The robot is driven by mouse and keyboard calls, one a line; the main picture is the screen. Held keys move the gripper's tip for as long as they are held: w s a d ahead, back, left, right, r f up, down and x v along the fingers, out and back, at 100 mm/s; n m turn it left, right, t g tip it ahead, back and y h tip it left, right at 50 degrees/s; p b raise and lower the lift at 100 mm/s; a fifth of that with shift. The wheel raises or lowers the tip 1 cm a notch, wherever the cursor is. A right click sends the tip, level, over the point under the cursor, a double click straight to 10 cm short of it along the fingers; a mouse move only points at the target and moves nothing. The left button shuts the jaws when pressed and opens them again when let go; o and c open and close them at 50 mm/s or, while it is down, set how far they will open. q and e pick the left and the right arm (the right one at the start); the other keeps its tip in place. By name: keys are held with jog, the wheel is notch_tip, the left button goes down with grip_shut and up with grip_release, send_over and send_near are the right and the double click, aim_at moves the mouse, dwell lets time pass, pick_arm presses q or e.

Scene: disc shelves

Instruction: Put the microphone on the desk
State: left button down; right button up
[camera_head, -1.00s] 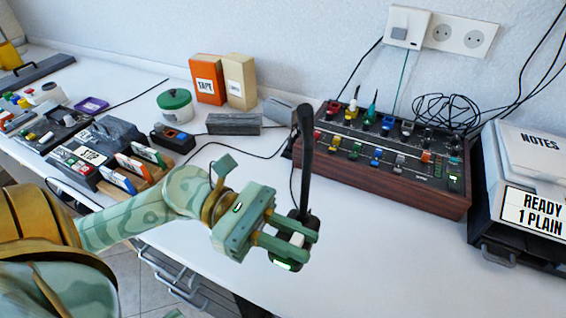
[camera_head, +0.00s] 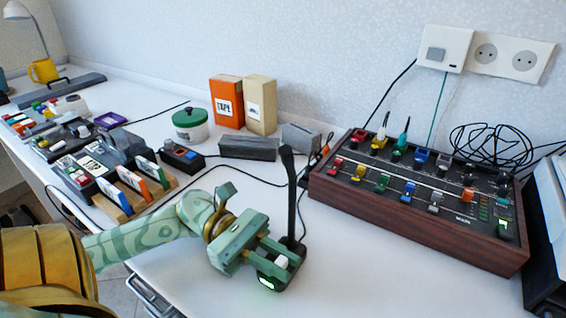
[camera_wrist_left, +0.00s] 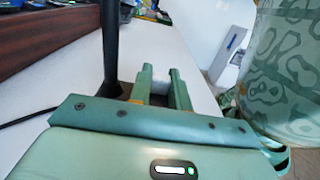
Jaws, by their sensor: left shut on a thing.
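The black microphone (camera_head: 290,195) has a tall stem and a square base with a green light. It stands upright at the front of the white desk (camera_head: 350,275), left of the mixer. Its base looks to be at or just above the desk; I cannot tell if it touches. My left gripper (camera_head: 286,262) is shut on the microphone at its base. In the left wrist view the stem (camera_wrist_left: 110,45) rises beside the gripper fingers (camera_wrist_left: 160,85), which hide part of the base. My right gripper is not in view.
A wood-sided mixer (camera_head: 415,220) stands to the right, under a wall socket (camera_head: 485,53). A grey block (camera_head: 248,148), boxes (camera_head: 225,102) and a green-lidded pot (camera_head: 190,124) stand behind. Card slots (camera_head: 135,190) and a dark cable lie left. The desk front right is clear.

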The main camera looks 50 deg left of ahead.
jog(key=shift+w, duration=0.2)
pick_arm(q)
jog(key=shift+f, duration=0.1)
jog(key=c, duration=1.3)
grip_release()
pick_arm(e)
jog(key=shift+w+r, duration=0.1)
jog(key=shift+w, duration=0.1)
pick_arm(q)
jog(key=p+v, duration=0.1)
jog(key=v, duration=0.5)
jog(key=shift+s+a+p, duration=0.1)
jog(key=shift+s+p, duration=0.05)
jog(key=shift+p, duration=0.15)
jog(key=shift+s+a, duration=0.15)
jog(key=shift+a, duration=0.45)
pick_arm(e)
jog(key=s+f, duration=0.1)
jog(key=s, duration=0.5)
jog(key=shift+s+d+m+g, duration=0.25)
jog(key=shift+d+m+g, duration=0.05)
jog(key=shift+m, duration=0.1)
